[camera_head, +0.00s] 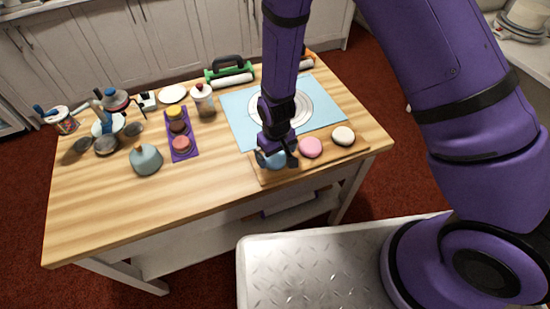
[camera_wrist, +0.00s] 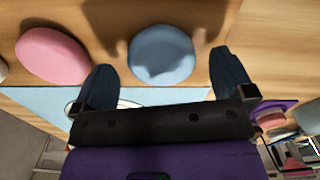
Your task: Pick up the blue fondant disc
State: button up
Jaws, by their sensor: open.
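The blue fondant disc (camera_wrist: 162,54) lies on the wooden board, between and just beyond my open fingers in the wrist view. In the head view the disc (camera_head: 273,160) is partly hidden by my gripper (camera_head: 277,155), which is over it. My gripper (camera_wrist: 168,82) is open, with one finger on each side of the disc's near edge in the picture; I cannot tell whether the fingers touch it. The pink disc (camera_head: 311,147) lies to the right of the blue one, and the cream disc (camera_head: 343,136) lies farther right.
The wooden board (camera_head: 325,154) lies along the table's front edge. Behind it is a light blue mat (camera_head: 240,120) with a white turntable (camera_head: 305,105). A purple tray (camera_head: 183,156) with coloured pots and a grey-blue jar (camera_head: 145,159) stand to the left. Bare tabletop (camera_head: 215,180) lies between.

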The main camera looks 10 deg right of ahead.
jog(key=shift+f, duration=1)
jog(key=c, duration=0.9)
